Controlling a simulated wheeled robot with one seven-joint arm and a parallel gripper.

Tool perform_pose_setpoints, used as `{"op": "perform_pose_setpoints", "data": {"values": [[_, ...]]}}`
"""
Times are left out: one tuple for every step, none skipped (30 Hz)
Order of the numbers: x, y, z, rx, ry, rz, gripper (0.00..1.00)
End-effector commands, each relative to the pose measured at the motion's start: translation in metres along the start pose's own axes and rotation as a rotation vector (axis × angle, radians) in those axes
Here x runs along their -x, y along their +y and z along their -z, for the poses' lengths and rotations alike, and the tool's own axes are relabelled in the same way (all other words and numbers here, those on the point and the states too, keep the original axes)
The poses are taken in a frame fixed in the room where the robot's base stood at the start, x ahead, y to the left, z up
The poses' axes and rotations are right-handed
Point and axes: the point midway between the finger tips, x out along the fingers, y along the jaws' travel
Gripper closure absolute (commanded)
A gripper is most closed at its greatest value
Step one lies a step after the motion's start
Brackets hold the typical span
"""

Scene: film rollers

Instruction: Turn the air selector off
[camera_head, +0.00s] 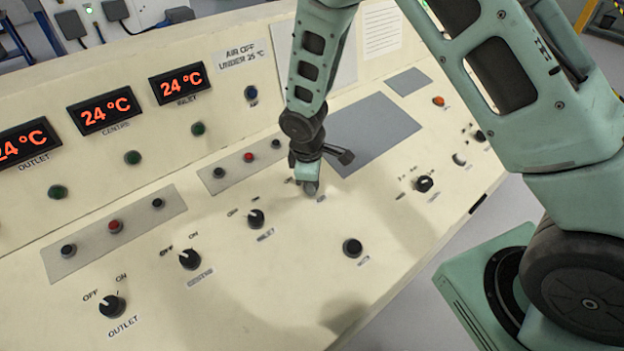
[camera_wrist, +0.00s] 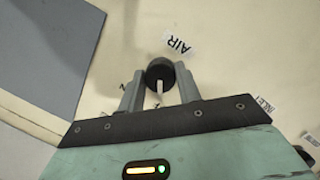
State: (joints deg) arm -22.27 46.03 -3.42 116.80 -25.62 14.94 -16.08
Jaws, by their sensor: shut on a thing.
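The air selector (camera_wrist: 158,70) is a round black knob with a white pointer line, set in the cream panel beside the AIR label (camera_wrist: 180,45). In the wrist view its pointer line points down, toward my gripper's palm. My gripper (camera_wrist: 160,88) has one grey finger on each side of the knob and is shut on it. In the head view my gripper (camera_head: 310,186) reaches down to the panel and hides the knob. The ON and OFF marks around the knob are mostly covered by the fingers.
Similar black selectors stand nearby: inlet (camera_head: 256,219), centre (camera_head: 190,259) and outlet (camera_head: 112,306). Another black knob (camera_head: 352,248) is in front, and one (camera_head: 424,184) to the right. Red displays (camera_head: 179,83) read 24 °C. A sign (camera_head: 240,53) says air off under 25 °C.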

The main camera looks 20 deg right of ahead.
Motion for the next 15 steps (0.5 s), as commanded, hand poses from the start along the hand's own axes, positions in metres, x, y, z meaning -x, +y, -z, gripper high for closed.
{"op": "perform_pose_setpoints", "data": {"values": [[0.001,0.0008,0.0005,0.002,0.002,-0.002,0.89],[0.001,0.0008,0.0005,0.002,0.002,-0.002,0.89],[0.001,0.0008,0.0005,0.002,0.002,-0.002,0.89],[0.001,0.0008,0.0005,0.002,0.002,-0.002,0.89],[0.001,0.0008,0.0005,0.002,0.002,-0.002,0.61],[0.0009,0.0008,0.0005,0.002,0.002,-0.002,0.5],[0.0009,0.0008,0.0004,0.002,0.001,-0.001,0.45],[0.0008,0.0007,0.0004,0.001,0.001,-0.001,0.45],[0.0007,0.0006,0.0004,0.001,0.001,-0.001,0.45],[0.0006,0.0006,0.0003,0.001,0.001,-0.001,0.45],[0.0006,0.0005,0.0003,0.001,0.001,-0.001,0.45],[0.0005,0.0004,0.0002,0.001,0.001,-0.001,0.45],[0.0004,0.0004,0.0002,0.001,0.001,-0.001,0.45],[0.0004,0.0003,0.0002,0.001,0.001,-0.001,0.45],[0.0007,0.0004,0.0002,0.0,0.001,-0.001,0.45]]}}
